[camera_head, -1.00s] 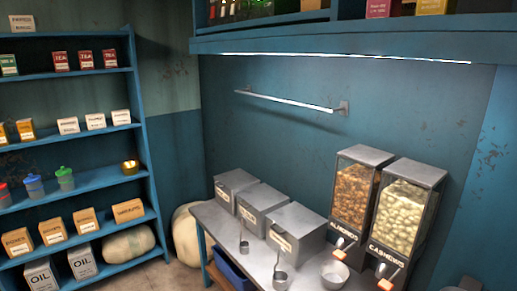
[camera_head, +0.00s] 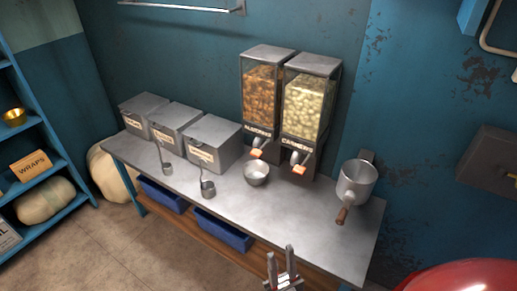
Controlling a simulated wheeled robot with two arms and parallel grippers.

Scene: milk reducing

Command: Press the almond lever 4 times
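The almond dispenser (camera_head: 261,92) is a clear-fronted box of brown nuts with a grey lid, at the back of the metal table. Its lever (camera_head: 257,153) has an orange tip and sticks out below the almond label. A small metal bowl (camera_head: 256,174) stands on the table just in front of and below that lever. My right gripper (camera_head: 281,253) shows at the bottom edge, in front of the table and well apart from the lever. Its two fingers are apart with nothing between them. My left gripper is not in view.
The cashew dispenser (camera_head: 310,100) with its own orange-tipped lever (camera_head: 299,169) stands directly right. A metal pot with a wooden handle (camera_head: 356,184) is on the right of the table (camera_head: 300,216). Grey bins (camera_head: 214,147) and ladles (camera_head: 207,188) are left. The front middle tabletop is clear.

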